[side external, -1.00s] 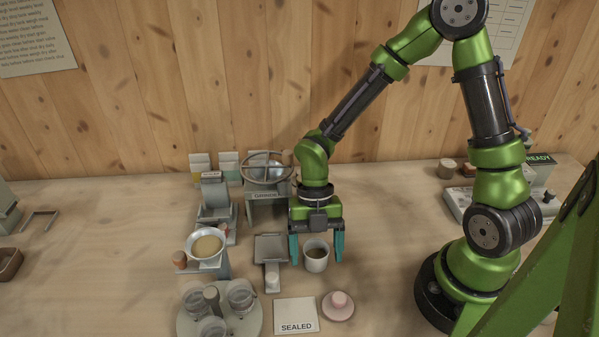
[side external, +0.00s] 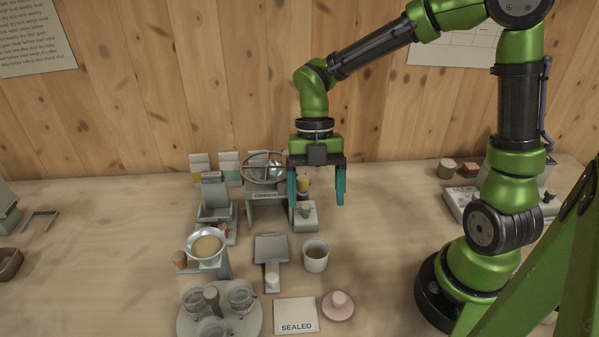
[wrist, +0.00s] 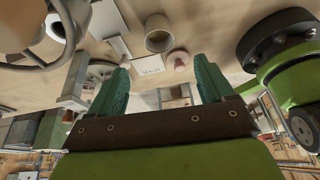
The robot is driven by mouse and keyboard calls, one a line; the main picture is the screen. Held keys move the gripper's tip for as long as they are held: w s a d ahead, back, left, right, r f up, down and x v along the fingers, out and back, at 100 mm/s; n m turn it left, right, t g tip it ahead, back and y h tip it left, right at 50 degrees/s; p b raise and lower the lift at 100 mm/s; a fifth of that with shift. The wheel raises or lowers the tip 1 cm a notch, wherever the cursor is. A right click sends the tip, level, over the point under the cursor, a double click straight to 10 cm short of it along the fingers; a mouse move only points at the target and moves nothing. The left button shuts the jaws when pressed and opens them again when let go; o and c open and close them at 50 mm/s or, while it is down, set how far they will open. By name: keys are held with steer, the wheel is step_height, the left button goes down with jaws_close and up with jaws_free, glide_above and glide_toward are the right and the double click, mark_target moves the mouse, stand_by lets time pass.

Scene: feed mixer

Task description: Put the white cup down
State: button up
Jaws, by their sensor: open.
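The white cup (side external: 316,255) stands upright on the wooden table, with brownish contents inside. It is just right of the grey plate device (side external: 271,249). In the wrist view the cup (wrist: 159,38) shows beyond the fingertips, apart from them. My gripper (side external: 318,203) is open and empty, raised above and behind the cup. Its two teal fingers also show in the wrist view (wrist: 160,75), with nothing between them.
A "SEALED" card (side external: 296,315) and a pink lidded dish (side external: 338,306) lie in front of the cup. A carousel of jars (side external: 218,312) and a bowl stand (side external: 207,247) are to the left. A wheel-topped stand (side external: 264,180) is behind. Table right of the cup is clear.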

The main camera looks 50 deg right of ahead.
steer(key=s+d+r+m+t, duration=0.1)
steer(key=s+r+m+t, duration=0.1)
steer(key=m, duration=0.8)
steer(key=s+d+r+m+t, duration=0.2)
steer(key=r+m+t, duration=0.2)
steer(key=m, duration=0.6)
steer(key=s+d+r+m+t+h, duration=0.1)
steer(key=r+m+t, duration=0.3)
steer(key=m, duration=0.6)
steer(key=shift+s+d+r+m, duration=0.15)
steer(key=shift+s+r+m, duration=0.15)
steer(key=shift+s+r, duration=0.3)
